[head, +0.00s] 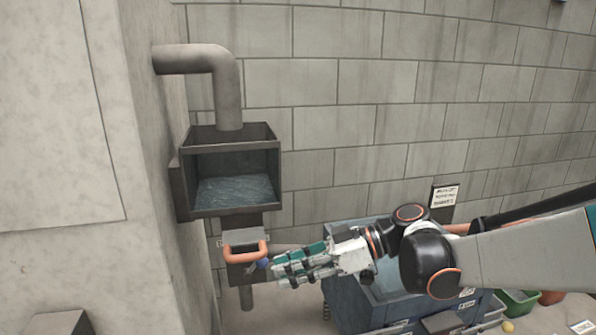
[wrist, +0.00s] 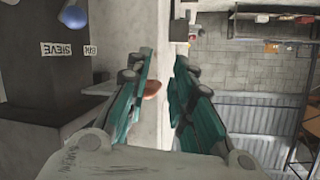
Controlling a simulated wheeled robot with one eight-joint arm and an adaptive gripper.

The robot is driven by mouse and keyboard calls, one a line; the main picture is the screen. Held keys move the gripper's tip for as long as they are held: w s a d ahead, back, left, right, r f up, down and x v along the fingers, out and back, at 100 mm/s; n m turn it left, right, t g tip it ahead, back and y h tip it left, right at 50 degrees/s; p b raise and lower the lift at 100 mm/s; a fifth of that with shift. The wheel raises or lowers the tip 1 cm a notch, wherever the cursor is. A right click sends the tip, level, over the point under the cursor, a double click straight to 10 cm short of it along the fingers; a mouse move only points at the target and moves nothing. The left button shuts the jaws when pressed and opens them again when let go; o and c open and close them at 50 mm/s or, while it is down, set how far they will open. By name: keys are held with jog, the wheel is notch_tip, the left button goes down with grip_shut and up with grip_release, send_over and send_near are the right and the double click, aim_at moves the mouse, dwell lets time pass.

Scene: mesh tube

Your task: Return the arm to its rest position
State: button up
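My gripper (head: 280,268) is at the lower middle of the head view, at the end of my arm reaching in from the right. Its teal-padded fingers point left, towards the orange handle (head: 262,250) under the dark wall box. In the wrist view my gripper (wrist: 160,65) shows two fingers apart, with a clear gap and nothing held between them. A small orange-brown thing (wrist: 153,89) shows behind the gap, partly covered by the left finger.
An open-fronted dark box (head: 234,180) hangs on the block wall under a grey pipe (head: 215,62). A blue bin (head: 345,300) stands below my arm, partly hidden by it. A green tub (head: 518,302) stands at the lower right. A concrete wall rises at the left.

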jog(key=s+d+f+m+t+h+b, duration=0.1)
jog(key=s+d+f+m+t+h, duration=0.1)
jog(key=d, duration=0.5)
jog(key=s+d+f+m+t+h+b, duration=0.2)
jog(key=s+d+f+m+t+h, duration=0.1)
jog(key=s+d+f+m+h, duration=0.2)
jog(key=s+d+f+m+t+h+b, duration=0.1)
jog(key=s+d+f+m+t+h, duration=0.2)
jog(key=s+d+m+h, duration=0.3)
jog(key=d+m+h, duration=0.1)
jog(key=d+m, duration=0.2)
jog(key=shift+s+d+f, duration=0.2)
jog(key=shift+s+d, duration=0.05)
jog(key=shift+d, duration=0.05)
